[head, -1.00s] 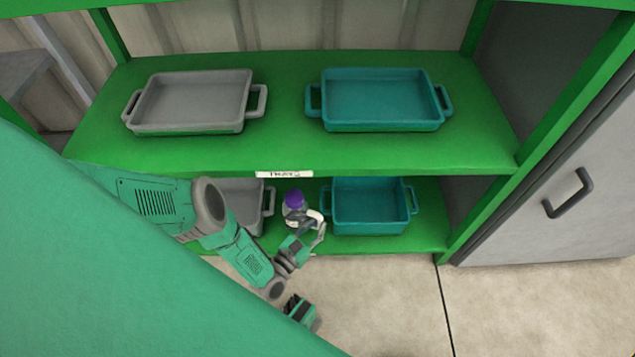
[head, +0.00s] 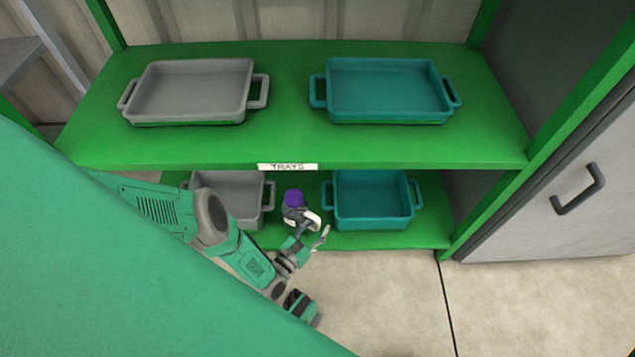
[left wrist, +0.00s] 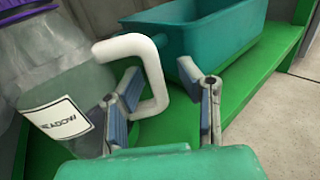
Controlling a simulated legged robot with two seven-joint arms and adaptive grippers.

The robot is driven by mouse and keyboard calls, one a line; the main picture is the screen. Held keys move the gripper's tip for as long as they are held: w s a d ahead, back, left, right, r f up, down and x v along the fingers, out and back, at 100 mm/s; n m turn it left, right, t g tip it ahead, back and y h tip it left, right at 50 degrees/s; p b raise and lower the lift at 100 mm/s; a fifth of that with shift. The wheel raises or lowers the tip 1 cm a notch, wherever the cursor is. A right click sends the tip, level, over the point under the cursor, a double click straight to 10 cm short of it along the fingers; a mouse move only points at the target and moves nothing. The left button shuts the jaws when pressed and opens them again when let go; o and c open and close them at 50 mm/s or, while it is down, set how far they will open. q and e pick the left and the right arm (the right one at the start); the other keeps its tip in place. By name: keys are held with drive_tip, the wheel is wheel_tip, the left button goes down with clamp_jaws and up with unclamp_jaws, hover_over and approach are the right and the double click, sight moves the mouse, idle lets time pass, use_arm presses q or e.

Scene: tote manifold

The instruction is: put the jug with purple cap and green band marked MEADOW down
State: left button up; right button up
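The jug (head: 293,212) with a purple cap stands on the lower shelf, between a grey tray and a teal tray. My left gripper (head: 315,233) is at the handle side of the jug. In the left wrist view the fingers of my left gripper (left wrist: 160,80) are spread apart, with the handle's outer bar between them and a gap beside it. My right gripper is not in view.
The lower shelf (head: 380,241) also holds a grey tray (head: 252,222) and a teal tray (head: 372,222) close beside the jug. The upper shelf (head: 288,140) holds a grey tray (head: 190,118) and a teal tray (head: 390,116). A grey cabinet (head: 540,230) stands at the right.

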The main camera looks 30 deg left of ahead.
use_arm(q)
drive_tip(key=shift+d+r, duration=0.3)
drive_tip(key=shift+r, duration=0.05)
drive_tip(key=s+a+p, duration=0.1)
drive_tip(key=s, duration=1.1)
drive_tip(key=shift+a+p, duration=0.25)
drive_tip(key=shift+p, duration=0.05)
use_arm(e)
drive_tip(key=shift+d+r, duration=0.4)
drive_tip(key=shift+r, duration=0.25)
use_arm(q)
drive_tip(key=shift+a+f, duration=0.1)
drive_tip(key=shift+a, duration=0.05)
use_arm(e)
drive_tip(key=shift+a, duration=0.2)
